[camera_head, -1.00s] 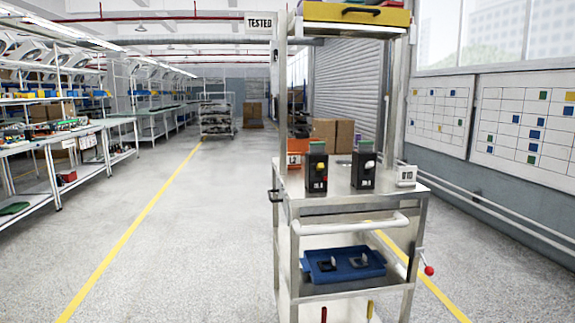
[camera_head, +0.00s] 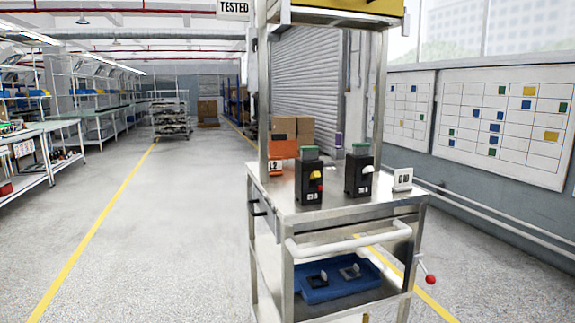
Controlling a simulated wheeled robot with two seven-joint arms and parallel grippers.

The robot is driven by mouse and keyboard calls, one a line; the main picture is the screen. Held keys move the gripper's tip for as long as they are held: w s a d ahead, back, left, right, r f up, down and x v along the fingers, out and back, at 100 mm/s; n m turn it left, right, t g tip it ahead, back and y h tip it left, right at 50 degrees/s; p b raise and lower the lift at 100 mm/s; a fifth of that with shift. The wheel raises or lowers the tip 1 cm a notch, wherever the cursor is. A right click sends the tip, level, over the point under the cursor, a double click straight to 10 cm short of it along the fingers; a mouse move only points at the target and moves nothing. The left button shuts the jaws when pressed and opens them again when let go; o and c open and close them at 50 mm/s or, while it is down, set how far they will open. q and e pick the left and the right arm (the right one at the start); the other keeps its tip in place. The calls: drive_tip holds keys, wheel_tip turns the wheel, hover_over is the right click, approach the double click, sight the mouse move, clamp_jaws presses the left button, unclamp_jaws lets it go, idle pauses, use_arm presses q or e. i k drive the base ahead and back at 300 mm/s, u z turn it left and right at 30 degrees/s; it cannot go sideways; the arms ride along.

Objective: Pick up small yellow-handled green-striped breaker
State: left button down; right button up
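A black breaker with a yellow handle, a red spot below it and a green top (camera_head: 309,187) stands upright on the metal cart's upper shelf (camera_head: 335,212). A second black breaker with a pale handle and a green top (camera_head: 355,180) stands to its right, with a gap between them. The markings on their fronts are too small to read. Neither of my grippers is in view.
A white sign (camera_head: 403,179) stands at the shelf's right. A white push bar (camera_head: 345,243) crosses the cart's front. A blue tray (camera_head: 340,288) with dark items is on the lower shelf. A red-knobbed lever (camera_head: 430,279) sticks out right. Floor at left is clear.

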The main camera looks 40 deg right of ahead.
sight(307, 192)
drive_tip(key=i, duration=2.95)
drive_tip(key=z, duration=3.6)
drive_tip(key=i, duration=0.5)
drive_tip(key=z, duration=0.05)
